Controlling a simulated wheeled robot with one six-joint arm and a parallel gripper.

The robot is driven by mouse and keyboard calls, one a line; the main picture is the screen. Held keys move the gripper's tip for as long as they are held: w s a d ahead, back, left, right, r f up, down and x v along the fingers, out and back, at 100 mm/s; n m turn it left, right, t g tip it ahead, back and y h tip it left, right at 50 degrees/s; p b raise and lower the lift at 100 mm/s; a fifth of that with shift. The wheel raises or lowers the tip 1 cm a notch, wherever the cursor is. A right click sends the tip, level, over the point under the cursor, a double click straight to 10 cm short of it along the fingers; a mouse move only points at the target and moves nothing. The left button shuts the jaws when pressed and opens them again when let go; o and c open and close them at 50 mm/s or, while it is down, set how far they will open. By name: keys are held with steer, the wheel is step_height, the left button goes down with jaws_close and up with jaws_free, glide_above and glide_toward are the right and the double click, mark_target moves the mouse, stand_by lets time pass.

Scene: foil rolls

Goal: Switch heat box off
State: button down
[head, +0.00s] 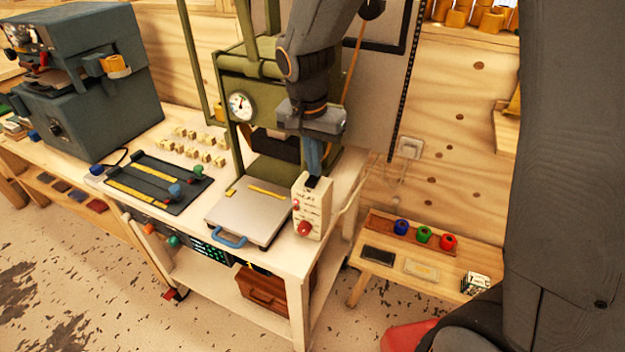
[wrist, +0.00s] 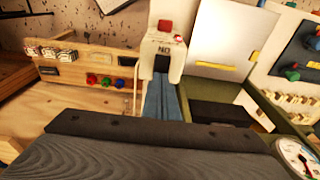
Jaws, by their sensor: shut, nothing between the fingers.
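The heat box (head: 311,208) is a cream upright box on the right front corner of the white table, with red controls on its front face. It also shows in the wrist view (wrist: 161,45), with a red knob and a small red light or button. My gripper (head: 313,180) is shut and empty. Its blue fingers point down at the top of the heat box, at or just above a dark part there. I cannot tell whether they touch it. In the wrist view the fingers (wrist: 162,85) reach toward the same dark spot.
A green press with a gauge (head: 241,106) stands behind a flat silver plate (head: 247,213) with a blue handle, left of the box. A low wooden bench (head: 430,262) with blue, green and red rolls stands to the right. A dark tray (head: 160,183) lies farther left.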

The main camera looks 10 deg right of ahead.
steer(key=shift+f, duration=0.35)
stand_by(0.3)
step_height(320, 180, up, 7)
steer(key=p, duration=0.5)
stand_by(0.4)
steer(key=s+d+f+n+y+b, duration=0.1)
steer(key=s+d+f+n+b, duration=0.5)
steer(key=s+d+f, duration=0.3)
steer(key=s+d+b, duration=0.1)
steer(key=s, duration=0.2)
steer(key=shift+f+n, duration=0.3)
steer(key=shift+n, duration=0.1)
stand_by(0.5)
